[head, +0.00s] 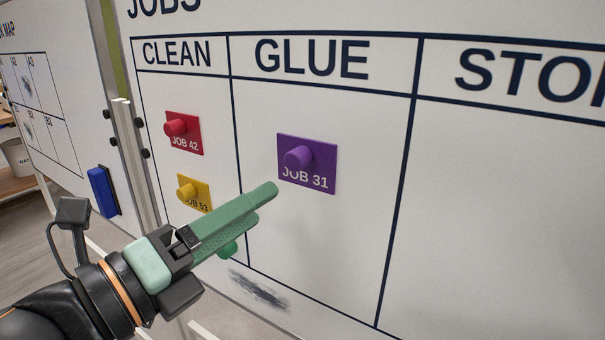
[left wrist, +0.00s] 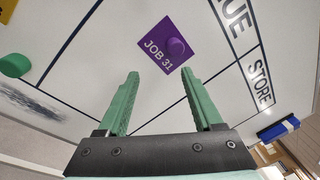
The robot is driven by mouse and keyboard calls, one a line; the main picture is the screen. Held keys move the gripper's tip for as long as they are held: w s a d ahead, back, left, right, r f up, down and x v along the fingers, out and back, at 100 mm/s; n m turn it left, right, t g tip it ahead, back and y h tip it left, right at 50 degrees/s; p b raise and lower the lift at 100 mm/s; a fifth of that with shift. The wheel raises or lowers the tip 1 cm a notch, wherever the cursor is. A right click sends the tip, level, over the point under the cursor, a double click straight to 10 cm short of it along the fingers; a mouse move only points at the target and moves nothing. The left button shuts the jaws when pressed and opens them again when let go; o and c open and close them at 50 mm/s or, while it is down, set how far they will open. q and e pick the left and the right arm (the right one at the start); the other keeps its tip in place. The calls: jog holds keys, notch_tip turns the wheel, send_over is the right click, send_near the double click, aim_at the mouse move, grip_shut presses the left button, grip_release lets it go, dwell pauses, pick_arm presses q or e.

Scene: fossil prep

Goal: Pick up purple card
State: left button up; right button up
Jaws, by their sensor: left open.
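The purple card (head: 320,165), marked JOB 31 and with a round purple knob, is on the whiteboard in the GLUE column. My left gripper (head: 268,195) is just below and left of it in the head view, with green fingers pointing toward the board. In the left wrist view the purple card (left wrist: 160,48) lies beyond the two fingertips, near the middle. The left gripper (left wrist: 160,80) is open, with nothing between its fingers and apart from the card. My right gripper is not in view.
A red JOB 42 card (head: 190,140) and a yellow card (head: 190,192) are in the CLEAN column. A green knob (head: 228,250) is partly hidden behind my gripper. A dark smudge (head: 258,290) marks the board below. The board right of the purple card is clear.

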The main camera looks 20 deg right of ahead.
aim_at(292, 162)
pick_arm(q)
jog(key=s+a+r+m+t+y, duration=0.2)
jog(key=s+a+r+m, duration=0.15)
jog(key=m, duration=0.75)
jog(key=p+x, duration=0.4)
jog(key=p, duration=0.1)
jog(key=p+x, duration=0.2)
jog(key=shift+s+d+f, duration=0.15)
jog(key=shift+d+f, duration=0.15)
jog(key=shift+d+r, duration=0.15)
jog(key=shift+r+p+x, duration=0.2)
jog(key=shift+p+x, duration=0.3)
jog(key=shift+x, duration=1.9)
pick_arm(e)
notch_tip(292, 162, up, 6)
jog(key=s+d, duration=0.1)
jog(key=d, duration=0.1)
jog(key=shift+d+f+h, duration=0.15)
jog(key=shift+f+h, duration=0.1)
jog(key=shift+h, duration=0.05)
pick_arm(q)
jog(key=shift+c, duration=0.3)
